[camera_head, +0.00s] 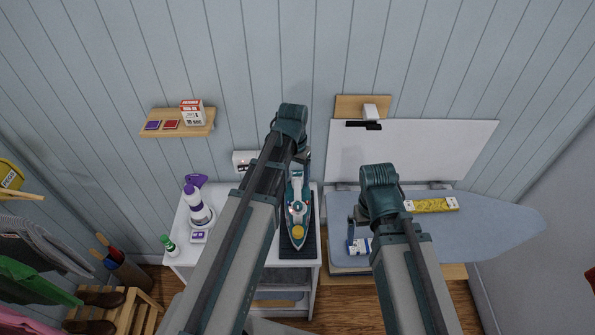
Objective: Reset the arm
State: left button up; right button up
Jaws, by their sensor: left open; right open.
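My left arm (240,225) rises from the bottom of the head view to a bent joint (291,122) left of the middle. My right arm (412,285) rises to a lower bent joint (380,185) right of the middle. A teal iron (296,210) stands on a dark pad on the white cabinet, close to the right of my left arm.
The ironing board (495,226) spreads to the right with a yellow item (431,205) on it. A spray bottle (196,206) and a green-capped bottle (168,245) stand on the cabinet (305,285). A wall shelf (180,123) holds boxes. Clothes (35,245) hang left.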

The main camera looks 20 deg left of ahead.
aim_at(298, 205)
pick_arm(q)
jog(key=shift+f, duration=0.15)
jog(key=f+b, duration=0.8)
jog(key=b, duration=0.1)
jog(key=f+b, duration=0.4)
jog(key=f, duration=0.1)
jog(key=shift+d, duration=0.25)
jog(key=shift+s, duration=0.1)
jog(key=shift+r, duration=0.1)
